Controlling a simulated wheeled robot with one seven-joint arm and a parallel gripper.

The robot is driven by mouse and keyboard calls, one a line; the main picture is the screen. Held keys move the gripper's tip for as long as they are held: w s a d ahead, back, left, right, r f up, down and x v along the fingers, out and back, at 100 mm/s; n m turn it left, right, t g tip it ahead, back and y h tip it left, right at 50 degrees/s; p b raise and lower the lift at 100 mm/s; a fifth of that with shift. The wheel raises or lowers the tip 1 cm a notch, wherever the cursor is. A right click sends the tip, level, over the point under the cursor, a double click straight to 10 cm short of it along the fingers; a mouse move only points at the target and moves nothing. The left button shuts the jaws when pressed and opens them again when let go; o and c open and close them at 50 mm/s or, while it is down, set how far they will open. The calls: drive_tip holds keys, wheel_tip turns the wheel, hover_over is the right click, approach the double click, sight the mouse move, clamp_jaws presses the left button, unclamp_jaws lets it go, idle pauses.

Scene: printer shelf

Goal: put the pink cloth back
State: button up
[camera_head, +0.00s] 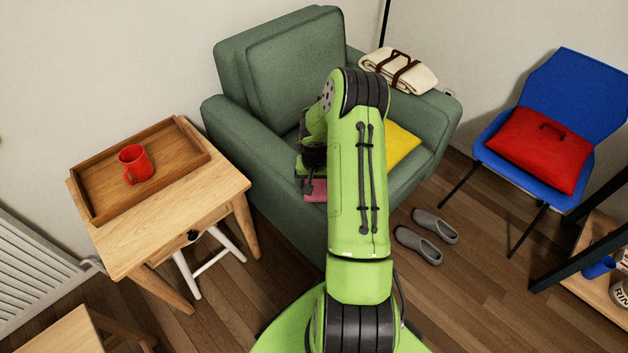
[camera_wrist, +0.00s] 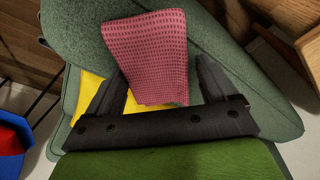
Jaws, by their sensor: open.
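The pink cloth (camera_head: 315,189) shows in the head view as a small patch at the front of the green armchair's seat, mostly hidden by my arm. In the wrist view the pink cloth (camera_wrist: 148,55) is a folded, waffle-textured piece lying partly over green upholstery, with yellow beside it. My gripper (camera_wrist: 158,82) is open, its two dark fingers on either side of the cloth's near part. I cannot tell whether they touch it. In the head view the gripper is largely hidden behind my arm.
The green armchair (camera_head: 285,60) holds a yellow item (camera_head: 402,147) on its seat and a cream roll (camera_head: 399,72) on its arm. Grey shoes (camera_head: 419,244) lie on the floor near a blue chair (camera_head: 566,90).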

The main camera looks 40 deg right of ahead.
sight(317, 187)
drive_tip(key=shift+s+d+f, duration=0.15)
drive_tip(key=shift+s+f, duration=0.2)
drive_tip(key=shift+s, duration=0.15)
drive_tip(key=a+r+n+p, duration=0.1)
drive_tip(key=a+r, duration=0.2)
drive_tip(key=r, duration=0.6)
drive_tip(key=s+a+r+n+p, duration=0.1)
drive_tip(key=a+r+p, duration=0.15)
drive_tip(key=r, duration=0.55)
drive_tip(key=a+r+n+p, duration=0.1)
drive_tip(key=a+r, duration=0.3)
drive_tip(key=r, duration=0.5)
drive_tip(key=s+a+r+n+t, duration=0.2)
drive_tip(key=s+a+r, duration=0.3)
drive_tip(key=s+a, duration=0.3)
drive_tip(key=s+a+r+n+t+y, duration=0.1)
drive_tip(key=s+a+r+n+t, duration=0.1)
drive_tip(key=s+a+r, duration=0.4)
drive_tip(key=s+a+n, duration=0.1)
drive_tip(key=s+a, duration=0.1)
drive_tip(key=s, duration=0.2)
drive_tip(key=shift+a+n, duration=0.2)
drive_tip(key=shift+n, duration=0.1)
drive_tip(key=shift+s+r, duration=0.1)
drive_tip(key=shift+r, duration=0.05)
wheel_tip(317, 187, up, 13)
drive_tip(key=p, duration=1.3)
drive_tip(key=shift+r, duration=0.1)
